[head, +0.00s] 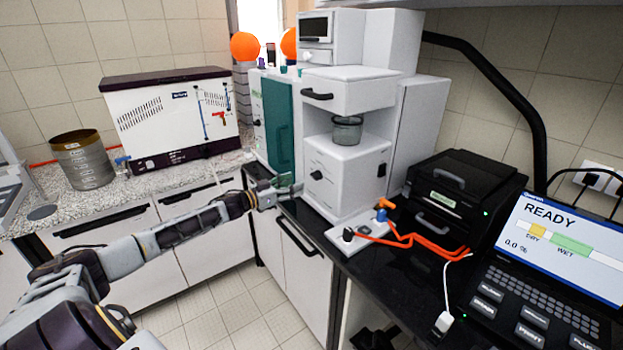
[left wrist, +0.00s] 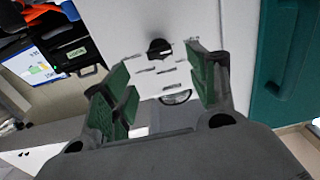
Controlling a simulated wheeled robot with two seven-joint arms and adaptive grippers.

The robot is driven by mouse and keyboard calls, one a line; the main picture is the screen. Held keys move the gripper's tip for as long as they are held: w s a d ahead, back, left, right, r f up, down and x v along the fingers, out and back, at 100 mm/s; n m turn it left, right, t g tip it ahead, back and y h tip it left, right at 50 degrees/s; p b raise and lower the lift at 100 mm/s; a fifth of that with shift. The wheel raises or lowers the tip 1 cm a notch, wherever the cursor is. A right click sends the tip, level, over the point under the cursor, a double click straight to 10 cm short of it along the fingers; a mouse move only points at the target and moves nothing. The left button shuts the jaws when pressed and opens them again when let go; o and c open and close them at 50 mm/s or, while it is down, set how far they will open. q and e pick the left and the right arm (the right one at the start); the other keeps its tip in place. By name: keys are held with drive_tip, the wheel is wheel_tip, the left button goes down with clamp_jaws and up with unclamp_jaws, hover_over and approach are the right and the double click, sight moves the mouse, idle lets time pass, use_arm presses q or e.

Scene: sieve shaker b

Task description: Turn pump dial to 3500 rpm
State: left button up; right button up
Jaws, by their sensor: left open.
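A black dial knob (head: 317,175) is on the front of the white lower unit (head: 345,185). My left gripper (head: 283,184) is open and empty, left of the dial in the head view. In the left wrist view its green-padded fingers (left wrist: 160,80) are spread, with the dial beyond and between their tips, apparently apart from it. I cannot read the rpm setting. My right gripper is not in view.
A teal-fronted cabinet (head: 279,125) stands left of the unit. A black box (head: 463,190) and a READY display (head: 565,235) are right. A glass vessel (head: 347,129) sits above the dial unit.

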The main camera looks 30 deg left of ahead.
sight(313, 177)
use_arm(q)
drive_tip(key=shift+p+x, duration=0.6)
drive_tip(key=shift+x, duration=3.8)
drive_tip(key=c, duration=1)
